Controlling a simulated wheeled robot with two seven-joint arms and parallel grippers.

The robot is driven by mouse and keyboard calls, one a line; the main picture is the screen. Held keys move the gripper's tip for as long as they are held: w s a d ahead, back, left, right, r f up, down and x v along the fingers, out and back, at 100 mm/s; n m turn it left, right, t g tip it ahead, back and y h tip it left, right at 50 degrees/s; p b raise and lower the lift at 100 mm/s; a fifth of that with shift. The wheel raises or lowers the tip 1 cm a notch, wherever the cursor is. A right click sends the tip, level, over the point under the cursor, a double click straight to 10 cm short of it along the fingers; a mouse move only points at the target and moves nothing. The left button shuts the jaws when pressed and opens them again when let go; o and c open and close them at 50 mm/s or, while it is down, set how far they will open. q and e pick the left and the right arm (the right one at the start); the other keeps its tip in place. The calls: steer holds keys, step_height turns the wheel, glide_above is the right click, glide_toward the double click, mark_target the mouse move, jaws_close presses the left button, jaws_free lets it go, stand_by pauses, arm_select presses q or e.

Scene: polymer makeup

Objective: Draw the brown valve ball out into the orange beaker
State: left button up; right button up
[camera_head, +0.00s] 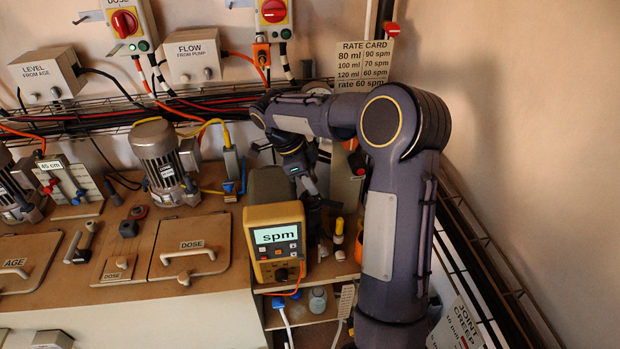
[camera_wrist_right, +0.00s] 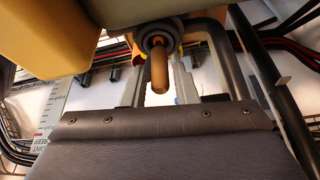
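My right gripper (camera_head: 310,188) points down behind the yellow meter, at the back of the bench. In the right wrist view its two fingers (camera_wrist_right: 160,86) stand apart. A brown rounded peg (camera_wrist_right: 160,70) below a dark ring shows between them, with visible gaps on both sides. I cannot tell whether this peg belongs to the brown valve ball. No ball is clearly seen in the head view. An orange piece (camera_head: 359,246) shows beside my right arm, mostly hidden; I cannot tell whether it is the orange beaker. My left gripper is not in view.
The yellow meter (camera_head: 275,240) reading "spm" stands close in front of my right gripper. A small yellow-and-white bottle (camera_head: 339,232) stands right of the meter. A cable rack runs along the wall.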

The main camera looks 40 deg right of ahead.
jaws_close()
steer(key=shift+r+p, duration=0.35)
steer(key=shift+r, duration=0.4)
steer(key=shift+r+p, duration=1.15)
steer(key=shift+r, duration=0.85)
